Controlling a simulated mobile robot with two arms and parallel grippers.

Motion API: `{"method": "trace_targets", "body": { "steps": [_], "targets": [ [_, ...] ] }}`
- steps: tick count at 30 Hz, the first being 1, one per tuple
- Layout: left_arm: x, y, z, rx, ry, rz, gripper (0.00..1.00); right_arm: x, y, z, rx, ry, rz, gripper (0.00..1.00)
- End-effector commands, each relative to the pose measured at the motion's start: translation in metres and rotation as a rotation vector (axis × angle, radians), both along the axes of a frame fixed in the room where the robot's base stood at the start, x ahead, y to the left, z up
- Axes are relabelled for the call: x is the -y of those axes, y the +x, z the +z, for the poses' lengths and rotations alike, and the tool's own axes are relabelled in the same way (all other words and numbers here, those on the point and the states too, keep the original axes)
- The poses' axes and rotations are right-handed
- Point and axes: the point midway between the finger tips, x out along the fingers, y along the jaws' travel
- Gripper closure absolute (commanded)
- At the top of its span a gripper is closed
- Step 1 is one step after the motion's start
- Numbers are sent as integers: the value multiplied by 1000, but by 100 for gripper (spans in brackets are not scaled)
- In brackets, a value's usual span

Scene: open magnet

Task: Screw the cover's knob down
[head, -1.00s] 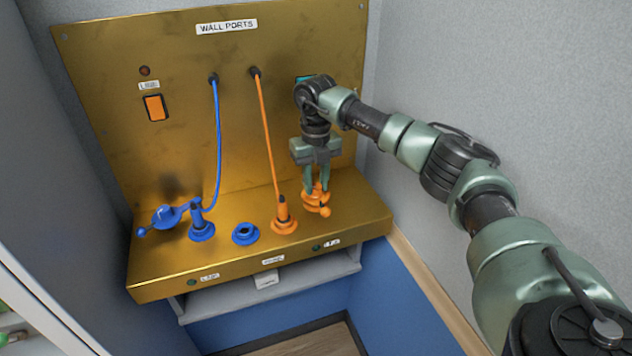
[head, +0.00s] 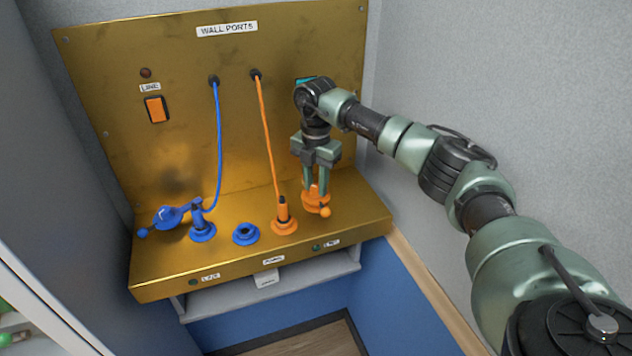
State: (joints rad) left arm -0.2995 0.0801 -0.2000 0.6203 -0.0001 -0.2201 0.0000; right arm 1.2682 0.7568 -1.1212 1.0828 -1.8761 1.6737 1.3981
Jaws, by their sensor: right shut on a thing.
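The orange cover (head: 316,206) sits on the gold ledge at the right end of the row of ports. It has a small round tab at its lower right. Its orange knob (head: 314,190) stands on top, partly hidden by the fingers. My right gripper (head: 315,188) points straight down from above and is shut on the knob. The port under the cover is hidden. My left gripper is not in view.
An orange plug (head: 283,214) with its cable stands just left of the cover. Left of it are an open blue port (head: 245,233), a blue plug (head: 201,226) and a blue cover (head: 168,217) hanging open. The gold wall panel (head: 190,60) rises behind.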

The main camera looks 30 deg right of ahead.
Motion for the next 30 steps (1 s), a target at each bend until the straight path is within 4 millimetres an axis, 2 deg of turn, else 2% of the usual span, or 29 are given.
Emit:
{"method": "trace_targets", "body": {
  "steps": [15,21,30],
  "targets": [
    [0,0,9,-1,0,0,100,0,1,2,6,1,-459,100],
    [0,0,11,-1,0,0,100,0,1,2,6,1,-580,100],
    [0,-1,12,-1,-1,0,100,0,2,2,6,1,-672,100]
  ]
}}
